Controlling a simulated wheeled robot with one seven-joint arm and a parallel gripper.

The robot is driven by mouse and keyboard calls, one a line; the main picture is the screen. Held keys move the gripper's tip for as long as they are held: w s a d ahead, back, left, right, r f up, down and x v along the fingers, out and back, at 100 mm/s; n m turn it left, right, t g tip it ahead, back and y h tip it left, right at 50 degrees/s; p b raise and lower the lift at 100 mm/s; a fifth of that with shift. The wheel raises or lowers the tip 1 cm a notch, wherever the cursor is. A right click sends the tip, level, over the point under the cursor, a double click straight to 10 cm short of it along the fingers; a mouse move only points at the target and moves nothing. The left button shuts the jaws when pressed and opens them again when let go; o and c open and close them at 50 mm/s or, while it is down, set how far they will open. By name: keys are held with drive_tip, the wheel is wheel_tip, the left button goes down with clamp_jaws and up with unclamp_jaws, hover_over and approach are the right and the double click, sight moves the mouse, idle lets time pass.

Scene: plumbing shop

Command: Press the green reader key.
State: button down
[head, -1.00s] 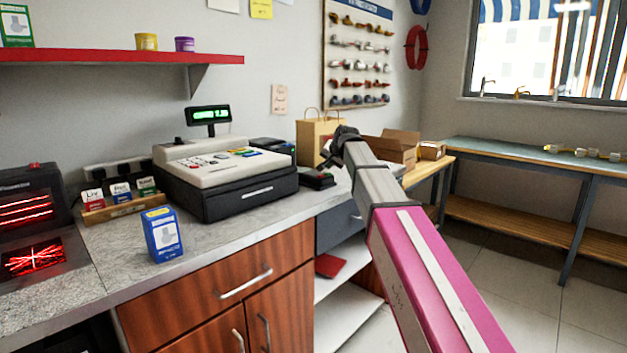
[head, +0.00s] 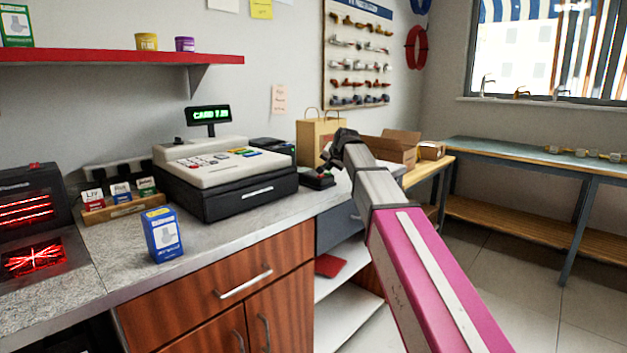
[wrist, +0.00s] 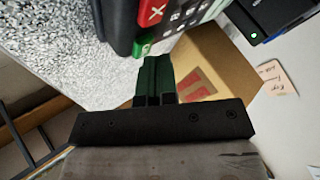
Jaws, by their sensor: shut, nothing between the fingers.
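The card reader (head: 318,181) is a small dark device on the counter, right of the till. In the wrist view its green key (wrist: 143,47) shows at the top, beside the red key with a white X (wrist: 152,12). My gripper (head: 325,165) is over the reader in the head view and hides part of it. In the wrist view the fingers of my gripper (wrist: 154,62) are together and empty, with their tips right at the edge of the green key. I cannot tell whether they touch it.
The cash register (head: 225,175) stands left of the reader, its green display (head: 209,115) lit with text that seems to start with "CARD". A paper bag (head: 312,140) and an open carton (head: 390,148) are behind my gripper. A blue box (head: 162,235) stands on the counter.

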sight(330, 173)
idle(0.8)
drive_tip(key=shift+r, duration=3.45)
